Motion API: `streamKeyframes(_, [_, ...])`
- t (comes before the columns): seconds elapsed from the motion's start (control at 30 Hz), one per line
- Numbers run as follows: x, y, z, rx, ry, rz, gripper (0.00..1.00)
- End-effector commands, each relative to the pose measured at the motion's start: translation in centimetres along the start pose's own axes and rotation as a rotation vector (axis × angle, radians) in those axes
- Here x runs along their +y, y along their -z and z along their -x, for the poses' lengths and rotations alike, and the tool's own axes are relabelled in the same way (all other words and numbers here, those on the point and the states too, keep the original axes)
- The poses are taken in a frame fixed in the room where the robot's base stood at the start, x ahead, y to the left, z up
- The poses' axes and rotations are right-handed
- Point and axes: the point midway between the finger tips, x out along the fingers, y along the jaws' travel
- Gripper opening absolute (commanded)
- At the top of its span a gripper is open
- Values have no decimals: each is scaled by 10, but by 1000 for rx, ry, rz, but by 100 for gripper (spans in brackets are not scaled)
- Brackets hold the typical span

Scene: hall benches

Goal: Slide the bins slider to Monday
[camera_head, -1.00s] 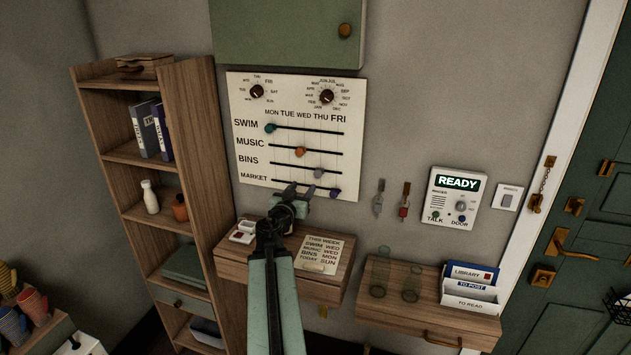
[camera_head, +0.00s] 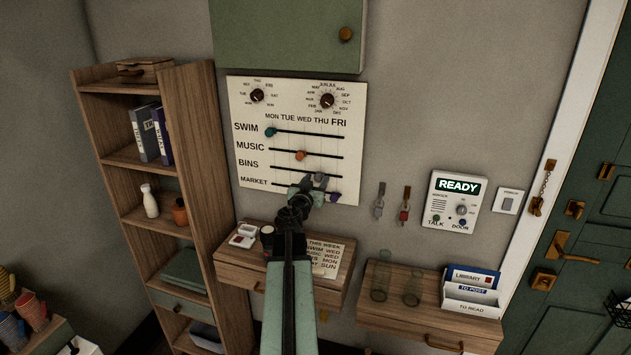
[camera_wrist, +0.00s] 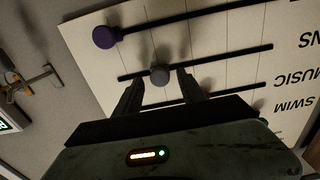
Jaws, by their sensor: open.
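The white wall board (camera_head: 245,112) has slider rows marked swim, music, bins and market under day names. The grey bins knob (camera_head: 319,178) sits right of the middle of its slot, apparently under Thursday. The purple market knob (camera_head: 335,197) is at the right end of the row below. My gripper (camera_head: 313,184) is at the board, in front of the bins row. In the wrist view, upside down to the board, my open gripper (camera_wrist: 158,77) has one fingertip on each side of the grey knob (camera_wrist: 160,74). Contact with the knob cannot be told.
The teal swim knob (camera_head: 270,132) is at the left and the orange music knob (camera_head: 300,155) near the middle. A wooden shelf (camera_head: 232,262) with a card (camera_head: 326,262) is below the board. Keys (camera_head: 379,205) hang to the right; a bookcase (camera_head: 205,150) stands left.

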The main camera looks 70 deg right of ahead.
Motion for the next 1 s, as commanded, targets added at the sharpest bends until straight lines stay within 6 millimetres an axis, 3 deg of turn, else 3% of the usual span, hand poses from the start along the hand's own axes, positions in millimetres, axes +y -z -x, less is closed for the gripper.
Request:
streamKeyframes(0.03, [0,0,0,0,0,0,47])
streamKeyframes(0.2, [-1,0,1,0,1,0,0])
streamKeyframes(1.0, [-2,0,1,0,2,0,0])
